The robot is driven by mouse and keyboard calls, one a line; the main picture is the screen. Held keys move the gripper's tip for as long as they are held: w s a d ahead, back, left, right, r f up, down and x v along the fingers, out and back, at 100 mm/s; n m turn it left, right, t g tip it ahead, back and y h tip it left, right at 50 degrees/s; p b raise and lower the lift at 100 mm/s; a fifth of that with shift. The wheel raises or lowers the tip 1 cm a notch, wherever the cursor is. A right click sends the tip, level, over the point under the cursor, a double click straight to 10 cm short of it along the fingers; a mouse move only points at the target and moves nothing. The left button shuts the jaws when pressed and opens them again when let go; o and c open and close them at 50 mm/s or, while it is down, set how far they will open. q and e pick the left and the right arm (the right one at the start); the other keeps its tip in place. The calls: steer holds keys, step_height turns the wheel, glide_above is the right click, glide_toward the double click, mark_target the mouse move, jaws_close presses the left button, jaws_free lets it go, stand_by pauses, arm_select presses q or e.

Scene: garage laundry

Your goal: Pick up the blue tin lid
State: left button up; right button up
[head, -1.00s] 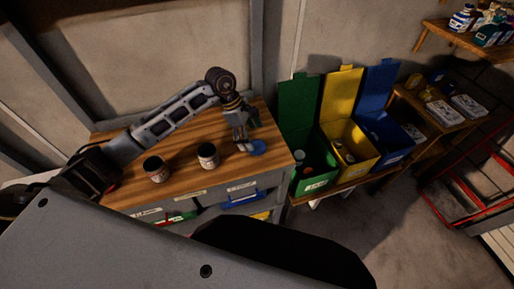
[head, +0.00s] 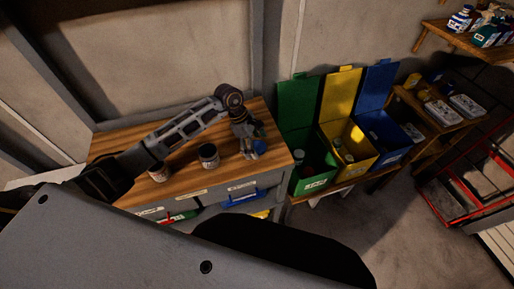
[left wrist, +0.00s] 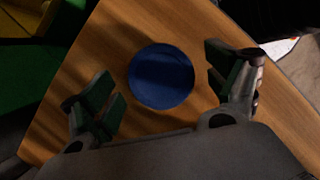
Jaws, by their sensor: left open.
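The blue tin lid (left wrist: 161,76) lies flat on the wooden bench top, and in the left wrist view it sits between and slightly beyond my open fingers. In the head view the lid (head: 259,147) shows near the bench's right front corner, partly behind the fingers. My left gripper (head: 251,152) points down over the lid, and in the left wrist view the open gripper (left wrist: 164,95) has a finger on each side with a gap to the lid. I cannot tell the height above the bench. My right gripper is not in view.
Green (head: 315,176), yellow (head: 350,155) and blue (head: 388,140) bins with raised lids stand right of the bench.

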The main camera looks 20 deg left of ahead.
mark_target(256, 146)
arm_select(q)
steer(key=shift+c, duration=0.5)
steer(key=c, duration=0.7)
steer(key=shift+r, duration=0.1)
steer(key=shift+c, duration=0.2)
step_height(256, 146, up, 8)
steer(key=shift+r+b, duration=0.15)
steer(key=shift+b, duration=0.65)
steer(key=shift+r, duration=0.75)
steer(key=shift+s+d+r+p, duration=0.15)
steer(key=shift+d+r+p, duration=0.05)
steer(key=shift+r+p, duration=0.1)
